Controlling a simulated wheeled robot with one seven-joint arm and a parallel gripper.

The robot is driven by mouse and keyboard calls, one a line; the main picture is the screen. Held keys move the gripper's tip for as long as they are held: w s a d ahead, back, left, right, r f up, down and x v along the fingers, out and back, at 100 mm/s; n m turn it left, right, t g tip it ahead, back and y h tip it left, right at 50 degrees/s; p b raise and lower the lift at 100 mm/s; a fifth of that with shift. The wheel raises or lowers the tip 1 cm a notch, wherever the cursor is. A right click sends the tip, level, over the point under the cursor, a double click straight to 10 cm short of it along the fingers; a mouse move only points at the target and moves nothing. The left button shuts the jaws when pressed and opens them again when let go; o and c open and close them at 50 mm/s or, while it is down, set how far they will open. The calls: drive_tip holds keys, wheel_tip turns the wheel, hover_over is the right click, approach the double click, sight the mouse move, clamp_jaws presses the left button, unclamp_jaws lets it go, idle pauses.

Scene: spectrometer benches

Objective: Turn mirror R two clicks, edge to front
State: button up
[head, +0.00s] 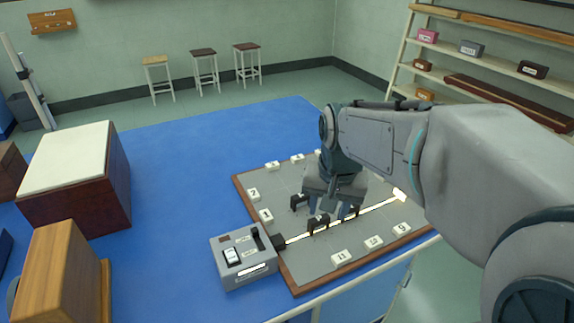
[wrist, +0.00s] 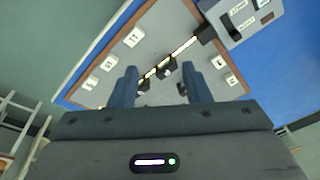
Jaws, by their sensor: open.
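A grey board (head: 317,262) with a brown rim lies on the blue bench. Small black mounts stand on it: one at the left (head: 297,202), one at the front (head: 318,222) and one at the right (head: 351,211). Their letters are too small to read, so I cannot tell which is mirror R. My gripper (head: 331,211) hangs over the middle of the board, fingers down, and hides part of it. In the wrist view my gripper (wrist: 160,78) is open, with a black mount (wrist: 167,65) showing beyond and between its fingertips. I see no contact.
A grey switch box (head: 244,257) sits at the board's left edge. A bright beam (head: 372,208) runs from it across the board to a glowing spot at the right. White numbered tiles (head: 341,257) line the edges. A white-topped box (head: 75,160) stands left; blue bench between is clear.

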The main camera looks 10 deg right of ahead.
drive_tip(key=w+m+g+p, duration=0.1)
drive_tip(key=w+m, duration=0.4)
drive_tip(key=w, duration=0.9)
drive_tip(key=m+g+p, duration=0.1)
drive_tip(key=m+p, duration=0.1)
drive_tip(key=m, duration=0.3)
hover_over(301, 200)
drive_tip(key=w, duration=0.1)
wheel_tip(301, 200, down, 6)
drive_tip(key=f, duration=0.6)
drive_tip(key=f+p, duration=0.1)
drive_tip(key=f, duration=0.6)
drive_tip(key=shift+w+d+f+p, duration=0.15)
drive_tip(key=shift+w+f+p, duration=0.05)
drive_tip(key=shift+f+p, duration=0.1)
clamp_jaws()
